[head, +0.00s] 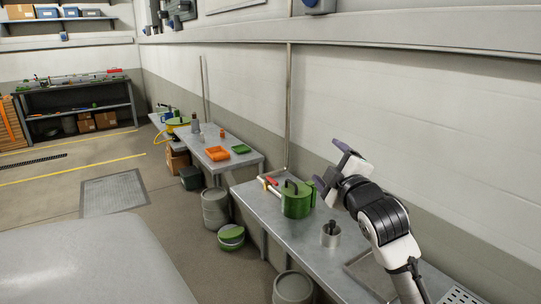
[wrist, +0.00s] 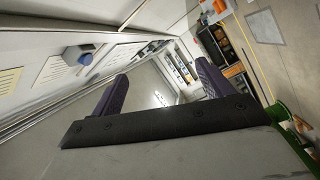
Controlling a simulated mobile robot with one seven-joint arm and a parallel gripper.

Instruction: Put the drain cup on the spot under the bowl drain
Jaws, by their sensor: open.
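My gripper (head: 331,168) is raised above the near metal bench, at the right in the head view. Its two fingers are apart with nothing between them; they also show in the wrist view (wrist: 160,86). A green lidded bowl or pot (head: 297,199) stands on the bench, below and left of my gripper. A small grey metal cup (head: 331,236) with a dark object standing in it is on the bench in front of the pot. I cannot tell for sure which vessel is the drain cup. No drain or marked spot can be made out.
The near bench (head: 262,205) runs along the wall; a red-handled tool (head: 271,181) lies behind the pot. A farther bench (head: 245,160) holds an orange tray (head: 216,153) and a green tray (head: 241,149). Metal drums (head: 215,208) and a green-topped bin (head: 231,237) stand on the floor.

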